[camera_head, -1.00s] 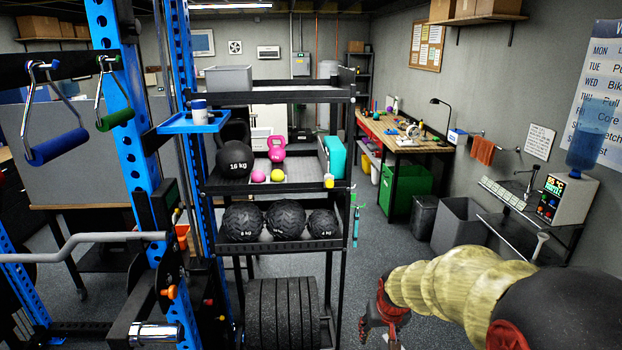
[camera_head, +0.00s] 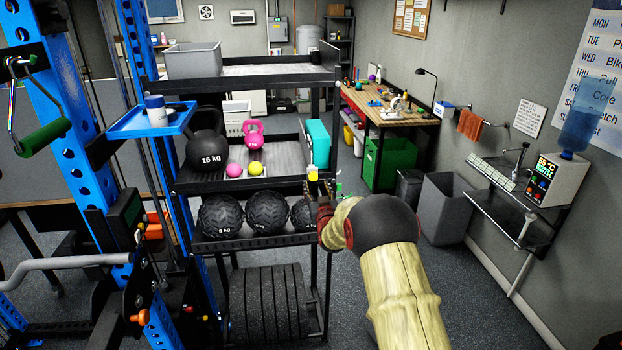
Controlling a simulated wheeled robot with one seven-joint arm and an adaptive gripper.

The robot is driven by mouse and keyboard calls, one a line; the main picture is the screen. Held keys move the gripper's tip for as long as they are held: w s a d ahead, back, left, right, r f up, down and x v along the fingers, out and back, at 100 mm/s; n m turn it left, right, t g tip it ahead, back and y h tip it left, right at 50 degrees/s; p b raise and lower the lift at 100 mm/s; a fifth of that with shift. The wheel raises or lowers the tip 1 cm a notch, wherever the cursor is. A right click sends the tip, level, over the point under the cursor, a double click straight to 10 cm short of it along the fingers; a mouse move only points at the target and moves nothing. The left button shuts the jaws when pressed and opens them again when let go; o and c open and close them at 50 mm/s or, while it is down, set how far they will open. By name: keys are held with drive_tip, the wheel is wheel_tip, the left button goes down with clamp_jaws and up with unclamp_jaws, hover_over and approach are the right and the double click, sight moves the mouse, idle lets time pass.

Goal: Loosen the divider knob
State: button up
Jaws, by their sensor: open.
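A small yellow knob (camera_head: 312,175), which appears to be the divider knob, sits at the right front end of the middle shelf. It is just below a teal upright panel or box (camera_head: 318,143). My gripper (camera_head: 319,188), dark with red parts, is open and close below the knob in the picture. My arm partly hides the gripper, and I cannot tell whether the fingers touch the knob.
A 16 kg kettlebell (camera_head: 206,146), a pink kettlebell (camera_head: 253,133) and two small balls share the middle shelf (camera_head: 283,155). Black medicine balls (camera_head: 268,210) sit below. A blue tray (camera_head: 138,122) holds a cup at left.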

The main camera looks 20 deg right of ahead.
sight(313, 177)
drive_tip(key=shift+x, duration=3.65)
drive_tip(key=shift+f, duration=0.2)
drive_tip(key=shift+c, duration=1.4)
drive_tip(key=c, duration=0.7)
drive_tip(key=shift+c, duration=0.8)
